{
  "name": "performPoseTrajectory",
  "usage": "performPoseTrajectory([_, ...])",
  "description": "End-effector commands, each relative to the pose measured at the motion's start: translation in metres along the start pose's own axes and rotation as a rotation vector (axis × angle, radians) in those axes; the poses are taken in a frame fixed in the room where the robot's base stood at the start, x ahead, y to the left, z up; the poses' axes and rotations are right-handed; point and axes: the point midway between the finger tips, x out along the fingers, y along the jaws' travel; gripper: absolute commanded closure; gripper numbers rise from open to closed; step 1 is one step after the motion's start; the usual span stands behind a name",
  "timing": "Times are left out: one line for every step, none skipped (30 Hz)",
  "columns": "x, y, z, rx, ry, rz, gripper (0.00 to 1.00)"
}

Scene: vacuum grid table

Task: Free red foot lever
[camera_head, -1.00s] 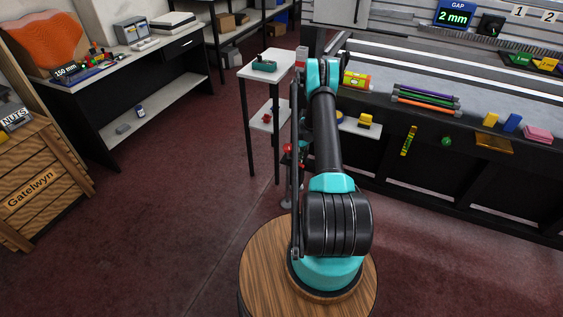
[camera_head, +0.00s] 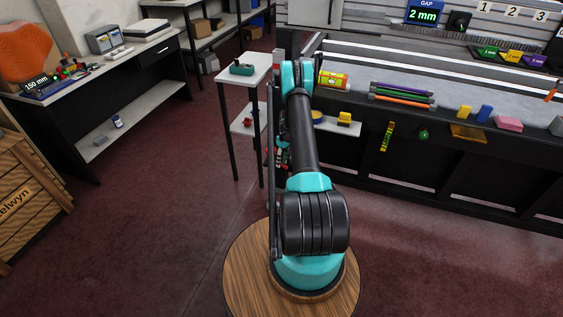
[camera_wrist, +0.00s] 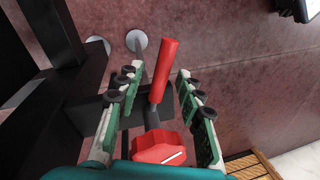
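In the wrist view a red cylindrical lever (camera_wrist: 163,70) sticks out from a dark metal arm. It lies between the two green-and-white fingers of my gripper (camera_wrist: 158,76), with visible gaps on both sides. My gripper is open and not closed on it. A red knob-like part (camera_wrist: 158,147) with a pale line sits nearer the palm, also between the fingers. In the head view my arm hides most of the lever and gripper; only small red bits show beside the arm.
Black frame bars (camera_wrist: 35,90) stand left of the gripper in the wrist view, with a round grey foot (camera_wrist: 136,40) on the floor. In the head view a small side table (camera_head: 248,72) and the long grid table (camera_head: 460,95) stand close to my arm. Open floor (camera_head: 150,220) lies left.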

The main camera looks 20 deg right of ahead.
Motion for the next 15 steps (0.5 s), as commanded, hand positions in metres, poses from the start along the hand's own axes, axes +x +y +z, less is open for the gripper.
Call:
performPoseTrajectory([0.0, 0.0, 0.0, 0.0, 0.0, 0.0, 0.63])
performPoseTrajectory([0.0, 0.0, 0.0, 0.0, 0.0, 0.0, 0.63])
performPoseTrajectory([0.0, 0.0, 0.0, 0.0, 0.0, 0.0, 0.63])
performPoseTrajectory([-0.001, 0.0, 0.0, 0.0, 0.0, 0.0, 0.63])
performPoseTrajectory([-0.002, 0.0, 0.0, 0.0, 0.0, 0.0, 0.63])
performPoseTrajectory([-0.004, 0.0, 0.0, 0.0, 0.0, 0.0, 0.63])
performPoseTrajectory([-0.007, 0.0, 0.0, 0.0, 0.0, -0.001, 0.63])
performPoseTrajectory([-0.01, 0.0, 0.0, 0.0, 0.0, 0.0, 0.63])
performPoseTrajectory([-0.015, 0.0, 0.0, 0.0, 0.0, 0.0, 0.63])
performPoseTrajectory([-0.019, 0.0, 0.0, 0.0, 0.0, 0.0, 0.63])
performPoseTrajectory([-0.025, 0.0, 0.0, 0.0, 0.0, 0.0, 0.63])
performPoseTrajectory([-0.031, 0.0, 0.0, 0.0, 0.0, 0.0, 0.63])
performPoseTrajectory([-0.036, 0.0, 0.0, 0.0, 0.0, 0.0, 0.63])
performPoseTrajectory([-0.041, 0.0, 0.0, 0.0, 0.0, 0.0, 0.63])
performPoseTrajectory([-0.048, 0.0, 0.0, 0.0, 0.0, 0.0, 0.63])
